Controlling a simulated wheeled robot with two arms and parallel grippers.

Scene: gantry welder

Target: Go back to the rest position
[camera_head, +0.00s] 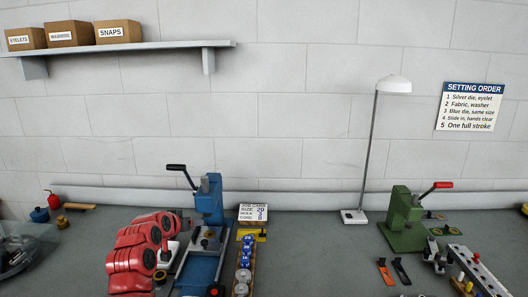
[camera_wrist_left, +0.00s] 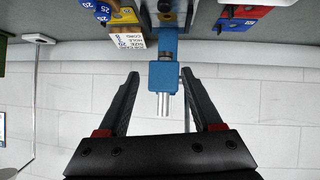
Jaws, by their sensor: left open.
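My left arm (camera_head: 140,255) is red and comes in at the lower left of the head view, beside the blue press (camera_head: 208,205). The press has a black-handled lever (camera_head: 182,173) pointing left. In the left wrist view, which looks upside down, my left gripper (camera_wrist_left: 159,75) is open. Its two dark fingers are spread with nothing gripped between them. The press's blue head (camera_wrist_left: 163,76) and silver ram (camera_wrist_left: 163,104) appear between the fingers; the exact distance is unclear. My right gripper is in neither view.
A rack of blue dies (camera_head: 245,262) and a job card (camera_head: 253,212) stand right of the blue press. A green press (camera_head: 402,220) with a red-handled lever and a lamp (camera_head: 354,216) are further right. Boxes sit on a wall shelf (camera_head: 130,48). The bench middle is fairly clear.

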